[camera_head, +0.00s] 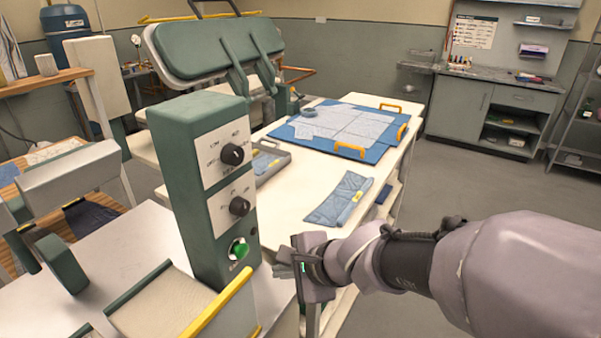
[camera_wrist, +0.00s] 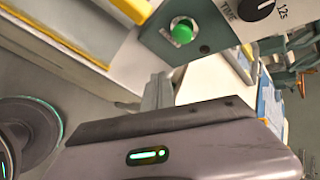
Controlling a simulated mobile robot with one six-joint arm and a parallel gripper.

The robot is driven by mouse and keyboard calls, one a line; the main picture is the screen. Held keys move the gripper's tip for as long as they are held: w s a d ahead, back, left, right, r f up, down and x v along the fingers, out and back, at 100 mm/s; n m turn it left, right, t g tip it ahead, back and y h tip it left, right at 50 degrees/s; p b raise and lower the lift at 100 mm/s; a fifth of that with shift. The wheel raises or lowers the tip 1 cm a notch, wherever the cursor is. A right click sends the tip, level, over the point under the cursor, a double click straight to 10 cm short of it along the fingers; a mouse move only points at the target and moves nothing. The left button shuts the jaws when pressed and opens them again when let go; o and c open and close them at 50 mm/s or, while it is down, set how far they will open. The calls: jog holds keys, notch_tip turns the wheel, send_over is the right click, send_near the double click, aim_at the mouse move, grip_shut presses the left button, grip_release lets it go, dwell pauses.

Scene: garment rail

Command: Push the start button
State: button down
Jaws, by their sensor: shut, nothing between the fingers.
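The green start button (camera_head: 238,249) sits low on the front of a dark green control box (camera_head: 182,160), below two black knobs. It also shows in the wrist view (camera_wrist: 182,31), near the top, in a pale ring on the green panel. My gripper (camera_head: 281,264) is shut and empty, just right of the button in the head view, with a gap between them. In the wrist view the gripper body (camera_wrist: 175,150) fills the lower part, and the fingertips are hard to make out.
A yellow-edged tray or guard (camera_head: 220,303) lies in front of the box. A white table (camera_head: 300,190) behind holds a folded blue cloth (camera_head: 338,200), a grey tray (camera_head: 270,163) and a blue board (camera_head: 350,128). A green press head (camera_head: 215,45) stands above. Open floor lies to the right.

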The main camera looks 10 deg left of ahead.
aim_at(246, 257)
jog(key=shift+w+a+p, duration=0.1)
jog(key=shift+w+a, duration=0.25)
jog(key=shift+a, duration=0.5)
jog(key=shift+w+a+p, duration=0.15)
jog(key=shift+w+a, duration=0.25)
jog(key=shift+a, duration=0.45)
jog(key=shift+w+a+p, duration=0.1)
jog(key=shift+w+a, duration=0.25)
jog(key=shift+a, duration=0.5)
jog(key=shift+a, duration=0.15)
jog(key=shift+w+a, duration=0.2)
jog(key=shift+a, duration=0.05)
jog(key=shift+w+a, duration=0.2)
jog(key=shift+a, duration=0.35)
dwell(0.7)
jog(key=shift+d, duration=0.1)
jog(key=shift+s+d+b, duration=0.3)
jog(key=shift+s+d, duration=0.1)
jog(key=shift+d, duration=0.4)
jog(key=shift+s+d+b, duration=0.2)
jog(key=shift+s+d, duration=0.1)
jog(key=shift+d, duration=0.5)
jog(key=shift+s+d+b, duration=0.25)
jog(key=shift+s+d, duration=0.1)
jog(key=shift+d, duration=0.4)
jog(key=shift+s+d+b, duration=0.2)
jog(key=shift+s+d, duration=0.1)
jog(key=shift+d, duration=0.5)
